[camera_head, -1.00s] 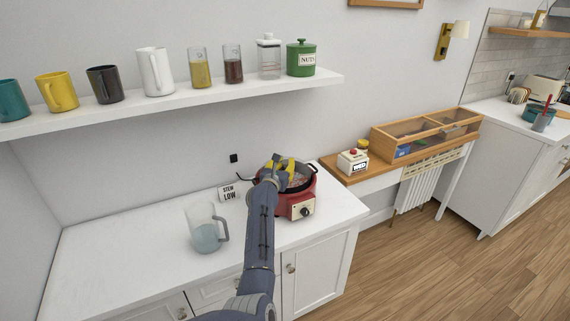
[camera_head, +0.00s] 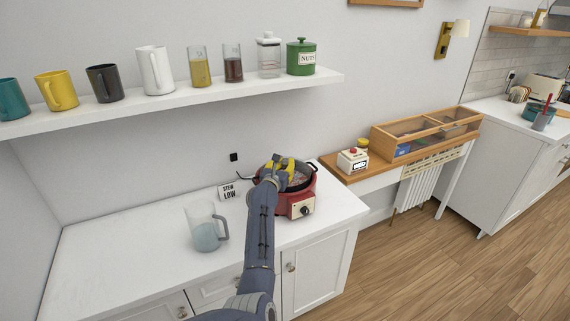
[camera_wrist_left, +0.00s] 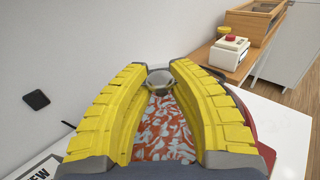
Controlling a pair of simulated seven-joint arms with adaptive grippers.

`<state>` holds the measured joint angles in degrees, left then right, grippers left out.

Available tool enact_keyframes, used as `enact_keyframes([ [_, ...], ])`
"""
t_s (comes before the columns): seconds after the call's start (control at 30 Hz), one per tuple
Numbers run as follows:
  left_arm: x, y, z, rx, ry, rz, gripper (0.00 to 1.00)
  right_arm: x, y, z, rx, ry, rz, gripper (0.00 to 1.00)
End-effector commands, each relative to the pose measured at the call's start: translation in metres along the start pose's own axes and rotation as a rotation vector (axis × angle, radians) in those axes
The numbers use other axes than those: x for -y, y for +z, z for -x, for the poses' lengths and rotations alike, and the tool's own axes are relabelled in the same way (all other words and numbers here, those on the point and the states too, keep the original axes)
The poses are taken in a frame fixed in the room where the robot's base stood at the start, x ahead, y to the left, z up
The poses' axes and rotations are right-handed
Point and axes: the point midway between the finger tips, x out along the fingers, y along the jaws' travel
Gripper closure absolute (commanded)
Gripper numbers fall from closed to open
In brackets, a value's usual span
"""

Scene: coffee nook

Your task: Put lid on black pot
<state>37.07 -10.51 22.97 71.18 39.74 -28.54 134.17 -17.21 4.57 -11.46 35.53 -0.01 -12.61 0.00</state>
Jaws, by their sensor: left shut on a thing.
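The black pot (camera_head: 309,183) sits in a red cooker body (camera_head: 281,207) near the right end of the white counter. Its dark rim and orange-and-white contents show in the head view. My left gripper (camera_head: 278,165), with yellow fingers, is over the pot's back left part. In the left wrist view my gripper (camera_wrist_left: 160,88) is shut on a round grey knob (camera_wrist_left: 159,77) between its fingertips. The pot's contents (camera_wrist_left: 163,132) show between the fingers. The knob looks like a lid's, but I cannot make out the lid's edge or whether it touches the pot.
A clear pitcher (camera_head: 205,232) stands left of the pot, and a "STEW LOW" card (camera_head: 230,191) behind it. A shelf (camera_head: 190,98) with mugs and jars runs above. A box with a red button (camera_head: 352,160) stands to the right. The counter's left side is clear.

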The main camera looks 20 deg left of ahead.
Motion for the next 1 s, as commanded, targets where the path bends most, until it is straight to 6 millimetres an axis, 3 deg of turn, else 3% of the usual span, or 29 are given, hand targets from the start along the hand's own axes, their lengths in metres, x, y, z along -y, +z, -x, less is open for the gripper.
enact_keyframes([
  [0.23, 0.0001, 0.001, -0.0001, 0.002, 0.0, 0.0, 1.0, -0.0001, 0.0, 0.0, 0.0, 0.0, 0.0, 0.0],
  [0.27, 0.0001, 0.001, -0.0001, 0.002, 0.0, 0.0, 0.74, -0.0002, 0.0, 0.0, 0.0, 0.0, 0.0, 0.0],
  [0.43, 0.0002, 0.0008, -0.0001, 0.001, 0.0, 0.0, 0.54, -0.0002, -0.0001, 0.0, 0.0, 0.0, 0.0, 0.0],
  [0.6, 0.0002, 0.0005, 0.0, 0.001, 0.0, 0.0, 0.52, -0.0002, -0.0001, 0.0, 0.0, 0.0, 0.0, 0.0],
  [0.8, 0.0003, -0.0003, 0.0001, -0.001, -0.001, 0.0, 0.28, -0.0002, -0.0002, 0.0, 0.0, 0.0, 0.0, 0.0],
  [1.0, 0.0002, 0.0, 0.0, 0.0, 0.0, 0.0, 0.27, -0.0003, -0.0001, 0.0, 0.0, 0.0, 0.0, 0.0],
])
